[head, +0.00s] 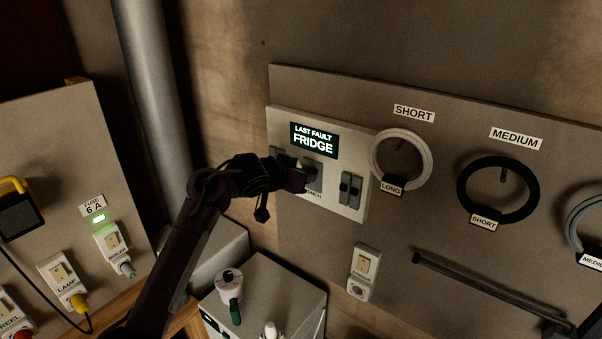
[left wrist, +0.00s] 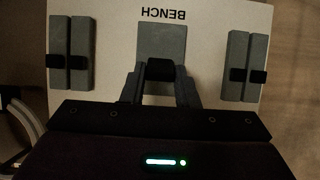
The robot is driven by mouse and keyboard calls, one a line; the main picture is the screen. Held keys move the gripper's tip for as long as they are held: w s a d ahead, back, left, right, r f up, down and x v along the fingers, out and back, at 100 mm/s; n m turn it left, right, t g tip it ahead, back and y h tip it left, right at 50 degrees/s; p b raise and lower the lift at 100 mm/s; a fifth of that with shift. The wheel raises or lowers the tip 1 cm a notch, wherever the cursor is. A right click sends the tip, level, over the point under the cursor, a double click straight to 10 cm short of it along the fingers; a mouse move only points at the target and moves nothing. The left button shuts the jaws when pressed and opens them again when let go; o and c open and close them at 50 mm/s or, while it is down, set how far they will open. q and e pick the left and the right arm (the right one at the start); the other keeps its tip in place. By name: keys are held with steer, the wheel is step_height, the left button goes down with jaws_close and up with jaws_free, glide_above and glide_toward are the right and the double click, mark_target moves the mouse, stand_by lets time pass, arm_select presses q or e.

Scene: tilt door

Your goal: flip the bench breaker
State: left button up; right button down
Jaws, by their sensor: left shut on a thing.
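The white breaker panel (head: 350,140) is on the wall board, with a sign reading LAST FAULT FRIDGE (head: 313,140). My left gripper (head: 303,180) reaches in from the left to the panel's middle breaker and partly hides it. In the left wrist view, which shows the panel upside down, the bench breaker (left wrist: 161,40) has a grey plate under the label BENCH. My left gripper (left wrist: 160,82) is shut on its black lever (left wrist: 160,69), with a finger on each side. My right gripper is in neither view.
Other breakers flank it, one at the right of the panel (head: 350,190). Coiled cables hang on the board: a white ring (head: 427,160) and a black ring (head: 465,195). A dark rail (head: 480,290) is below. A grey box (head: 280,290) with small items stands under the panel.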

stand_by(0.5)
arm_select(q)
steer(key=o, duration=1)
steer(key=b+v, duration=0.2)
steer(key=v, duration=0.5)
steer(key=shift+s+a+r, duration=0.2)
steer(key=shift+r, duration=0.1)
steer(key=shift+f, duration=0.1)
